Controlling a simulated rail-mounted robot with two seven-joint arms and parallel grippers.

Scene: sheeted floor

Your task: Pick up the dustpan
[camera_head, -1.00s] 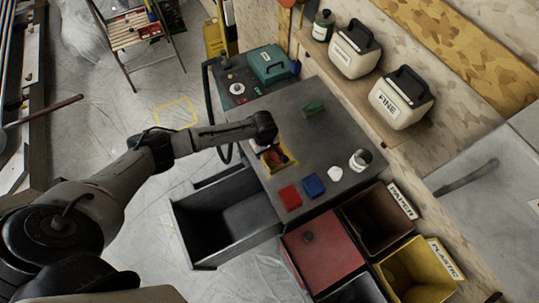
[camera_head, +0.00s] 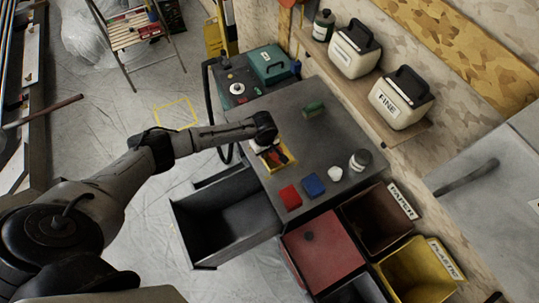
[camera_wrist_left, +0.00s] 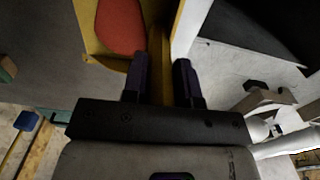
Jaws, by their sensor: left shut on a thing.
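The yellow dustpan (camera_head: 284,168) is at the left edge of the dark worktop, just above the pulled-out drawer. A red-orange item lies in it, and this item (camera_wrist_left: 122,28) shows larger in the left wrist view. My left gripper (camera_head: 263,146) points down at the dustpan's left side. In the left wrist view its two dark fingers (camera_wrist_left: 159,65) stand on either side of a yellow edge of the dustpan (camera_wrist_left: 92,40), shut on it. Whether the dustpan is clear of the worktop cannot be told. My right gripper is not in view.
The worktop (camera_head: 325,125) carries a red block (camera_head: 290,197), a blue block (camera_head: 313,184), a green item (camera_head: 313,109), a white piece (camera_head: 335,174) and a jar (camera_head: 360,160). An open, empty drawer (camera_head: 215,215) juts out below. Sorting bins (camera_head: 410,270) stand at lower right.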

